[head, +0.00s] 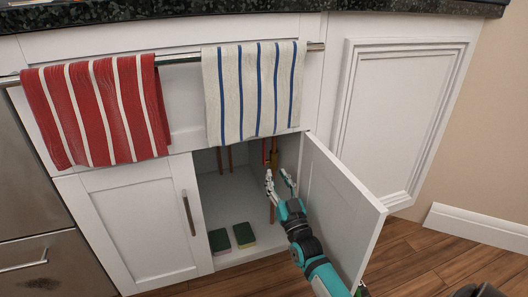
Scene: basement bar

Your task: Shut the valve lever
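Inside the open cabinet, a narrow red piece (265,151), which looks like the valve lever, hangs beside a brass-coloured pipe part (274,157) near the top of the opening. It is small, and its exact angle is hard to tell. My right gripper (279,176) reaches into the cabinet opening from the lower right, its fingers spread apart with nothing seen between them. In the picture the fingertips are just below the red piece; I cannot tell how far in front of it they are. My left gripper is not in view.
The right cabinet door (340,215) stands open close beside my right arm; the left door (135,225) is shut. Two green sponges (219,240) (244,235) lie on the cabinet floor. A red towel (95,110) and a blue-striped towel (253,92) hang on the rail above.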

